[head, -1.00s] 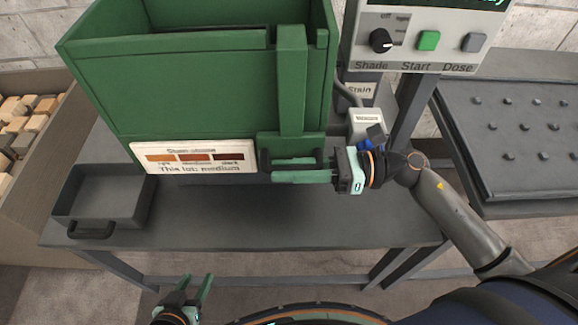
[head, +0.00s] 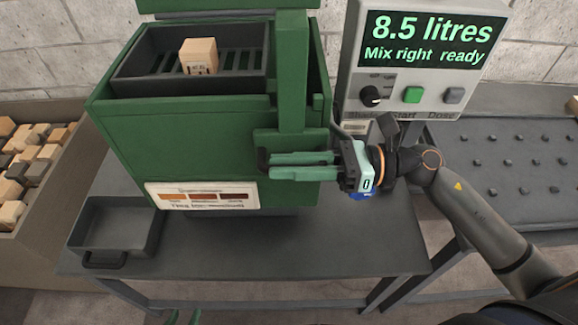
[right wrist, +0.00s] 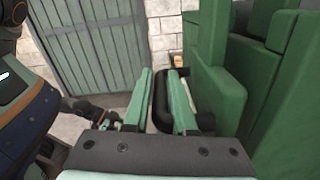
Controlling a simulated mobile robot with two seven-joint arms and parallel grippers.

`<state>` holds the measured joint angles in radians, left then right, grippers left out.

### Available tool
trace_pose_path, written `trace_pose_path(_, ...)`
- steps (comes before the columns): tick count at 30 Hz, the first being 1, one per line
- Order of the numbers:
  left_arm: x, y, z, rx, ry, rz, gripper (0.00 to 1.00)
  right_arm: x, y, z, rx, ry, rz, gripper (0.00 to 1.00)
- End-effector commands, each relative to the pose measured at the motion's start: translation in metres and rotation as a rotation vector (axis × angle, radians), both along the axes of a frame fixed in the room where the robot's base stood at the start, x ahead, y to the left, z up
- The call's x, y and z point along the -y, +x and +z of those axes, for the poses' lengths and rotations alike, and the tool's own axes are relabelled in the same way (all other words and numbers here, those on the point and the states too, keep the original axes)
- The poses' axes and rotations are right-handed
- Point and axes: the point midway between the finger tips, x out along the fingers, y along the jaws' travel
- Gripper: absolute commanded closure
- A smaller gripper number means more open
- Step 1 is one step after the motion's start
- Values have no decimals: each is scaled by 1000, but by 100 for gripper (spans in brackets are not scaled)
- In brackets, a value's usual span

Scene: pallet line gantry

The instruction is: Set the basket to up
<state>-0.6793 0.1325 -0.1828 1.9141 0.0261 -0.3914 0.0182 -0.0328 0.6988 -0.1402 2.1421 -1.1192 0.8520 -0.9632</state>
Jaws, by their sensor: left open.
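The dark basket (head: 140,72) with a slatted floor is raised in the green tank (head: 130,140), near the top of its walls. A pale wooden block (head: 199,57) with dark marks sits in it. A green upright bar (head: 291,85) runs down the tank's front to a bracket with a black handle (head: 263,160). My right gripper (head: 285,165) has its fingers around this handle; in the right wrist view the handle (right wrist: 163,100) lies between both fingers and looks gripped. My left gripper (head: 184,318) barely shows at the bottom edge, fingertips apart, away from the tank.
A grey control box (head: 425,60) reads "8.5 litres, Mix right ready". An empty dark tray (head: 118,232) sits left on the grey bench (head: 330,250). A bin (head: 45,225) of blocks stands at left, a studded rack (head: 505,155) at right. The bench front is clear.

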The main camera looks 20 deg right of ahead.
Motion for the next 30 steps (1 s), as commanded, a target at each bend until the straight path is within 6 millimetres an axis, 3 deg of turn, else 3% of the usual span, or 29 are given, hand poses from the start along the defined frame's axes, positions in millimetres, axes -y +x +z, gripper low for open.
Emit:
trace_pose_path(1, 0, 0, 0, -1, 0, 0, 50, 0, 0, 0, 0, -1, 0, 69)
trace_pose_path(6, 0, 0, 0, -2, 0, 0, 50, 0, 0, -3, -5, -5, 1, 50)
trace_pose_path(20, 1, -1, -2, -3, -1, 0, 50, 3, -1, -6, -9, -8, 1, 50)
trace_pose_path(30, 3, -2, -21, -16, -2, -5, 50, 51, -15, -9, -8, -10, 0, 50)
